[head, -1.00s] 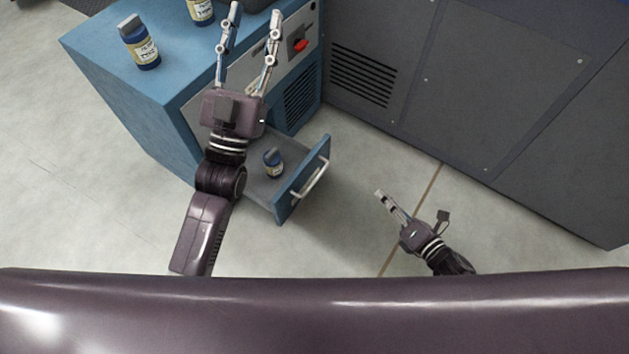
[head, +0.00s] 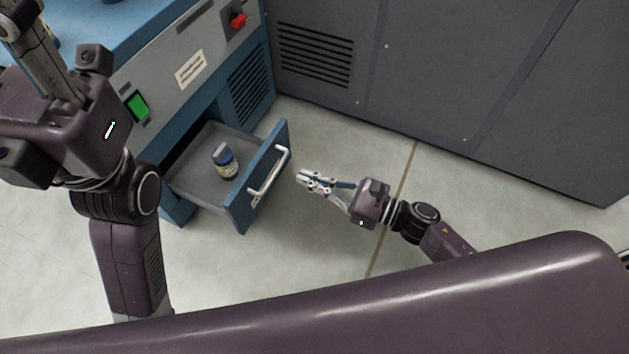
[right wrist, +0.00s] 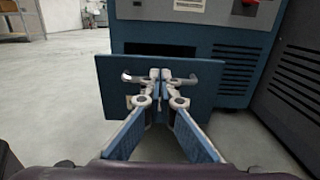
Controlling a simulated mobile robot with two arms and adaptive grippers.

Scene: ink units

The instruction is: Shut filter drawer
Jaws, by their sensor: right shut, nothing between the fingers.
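The filter drawer (head: 262,178) stands pulled out of the blue unit, with a metal bar handle (head: 269,175) on its front. My right gripper (head: 302,178) is shut and empty, a short way in front of the drawer front. In the right wrist view the drawer front (right wrist: 203,97) faces me, and the fingertips (right wrist: 161,74) overlap the middle of its handle; contact cannot be made out. My left gripper is at the upper left, its fingers running up out of the head view at the unit's top.
The blue unit (head: 170,50) has a green switch (head: 137,106) and a red knob (head: 239,20). A grey cabinet (head: 430,90) with a vent stands behind and to the right. The floor (head: 340,140) between drawer and cabinet is clear.

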